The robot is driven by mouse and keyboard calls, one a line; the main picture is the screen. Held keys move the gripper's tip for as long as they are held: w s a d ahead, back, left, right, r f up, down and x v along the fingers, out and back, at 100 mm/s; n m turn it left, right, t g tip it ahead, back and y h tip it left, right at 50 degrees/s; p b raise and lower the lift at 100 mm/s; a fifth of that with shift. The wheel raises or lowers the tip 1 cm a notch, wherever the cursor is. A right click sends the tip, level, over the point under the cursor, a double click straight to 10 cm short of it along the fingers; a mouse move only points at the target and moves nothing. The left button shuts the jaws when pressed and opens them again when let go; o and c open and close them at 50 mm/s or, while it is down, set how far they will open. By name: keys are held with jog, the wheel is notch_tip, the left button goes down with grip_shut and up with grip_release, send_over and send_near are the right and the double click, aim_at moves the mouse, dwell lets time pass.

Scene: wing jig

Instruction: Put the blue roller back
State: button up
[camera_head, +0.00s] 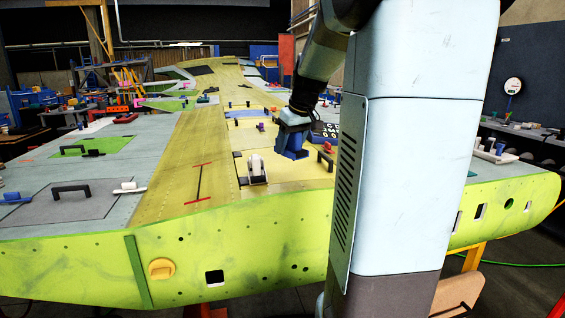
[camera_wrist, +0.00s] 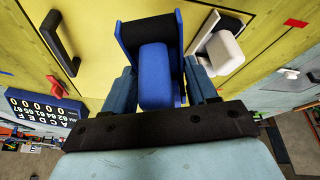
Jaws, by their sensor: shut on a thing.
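The blue roller (camera_wrist: 157,75) has blue side plates, a blue body and a black part at its far end. It sits between the two fingers of my gripper (camera_wrist: 160,82), which is shut on it, in the wrist view. In the head view my gripper (camera_head: 293,128) points down over the yellow panel of the wing, with the blue roller (camera_head: 291,149) at its end. I cannot tell whether the roller touches the panel. A white roller (camera_wrist: 222,50) lies close to its right in the wrist view. It also shows on the wing (camera_head: 257,170) in the head view.
A black handle (camera_wrist: 60,42), a red clamp (camera_wrist: 56,86) and a black lettered board (camera_wrist: 42,106) are left in the wrist view. In the head view another black handle (camera_head: 71,190) stands on a grey panel. Bare yellow-green wing skin (camera_head: 185,150) lies left of my gripper.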

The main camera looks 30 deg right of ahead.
aim_at(288, 150)
jog(key=f, duration=0.1)
jog(key=w+f, duration=0.2)
jog(key=shift+w+d, duration=0.25)
jog(key=shift+w+f, duration=0.15)
jog(key=shift+f, duration=1.6)
jog(key=o, duration=1.1)
